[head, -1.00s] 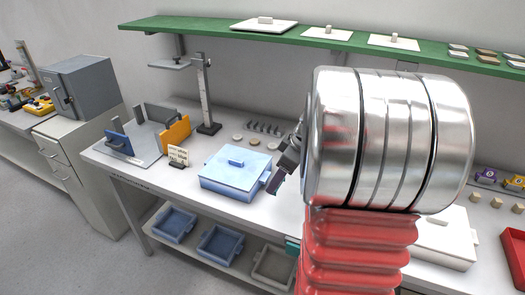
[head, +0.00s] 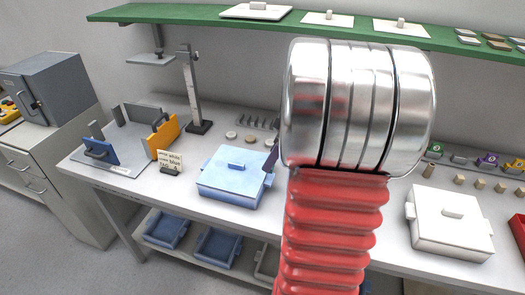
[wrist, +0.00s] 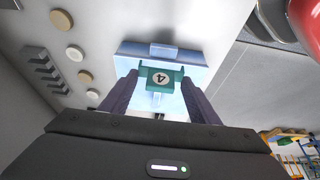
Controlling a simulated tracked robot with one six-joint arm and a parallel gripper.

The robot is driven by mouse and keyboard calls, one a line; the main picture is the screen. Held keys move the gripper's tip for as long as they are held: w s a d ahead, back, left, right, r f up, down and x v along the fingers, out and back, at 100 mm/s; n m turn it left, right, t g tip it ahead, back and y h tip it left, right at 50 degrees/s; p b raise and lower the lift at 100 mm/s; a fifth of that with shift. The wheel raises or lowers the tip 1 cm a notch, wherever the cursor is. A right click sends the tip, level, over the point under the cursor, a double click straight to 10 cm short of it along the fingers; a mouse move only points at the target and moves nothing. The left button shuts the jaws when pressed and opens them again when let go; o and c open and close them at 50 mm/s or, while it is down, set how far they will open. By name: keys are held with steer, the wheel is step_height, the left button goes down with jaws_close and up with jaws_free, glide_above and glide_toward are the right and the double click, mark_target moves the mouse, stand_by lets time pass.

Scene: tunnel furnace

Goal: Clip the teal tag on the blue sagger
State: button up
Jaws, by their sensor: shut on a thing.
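The blue sagger (head: 228,185) stands lidded on the white bench in the head view, left of my arm. It also shows in the wrist view (wrist: 188,73), straight ahead of the fingers. My gripper (wrist: 159,90) is shut on the teal tag (wrist: 162,71), which bears a 4 in a white circle. The tag overlaps the sagger in the wrist view; I cannot tell whether they touch. In the head view only a dark part of my gripper (head: 271,159) shows at the sagger's right edge. My arm hides the rest and the tag.
A small sign (head: 170,162) and a grey fixture with blue and orange plates (head: 125,150) stand left of the sagger. A height gauge (head: 195,95) and round discs (head: 232,135) are behind it. A white sagger (head: 450,222) stands right of my arm. A green shelf (head: 300,30) runs above.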

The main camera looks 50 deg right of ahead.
steer(key=shift+w+a, duration=0.15)
steer(key=shift+w, duration=0.05)
steer(key=shift+f, duration=0.15)
steer(key=shift+f, duration=1.35)
steer(key=shift+f, duration=0.95)
steer(key=shift+f, duration=0.45)
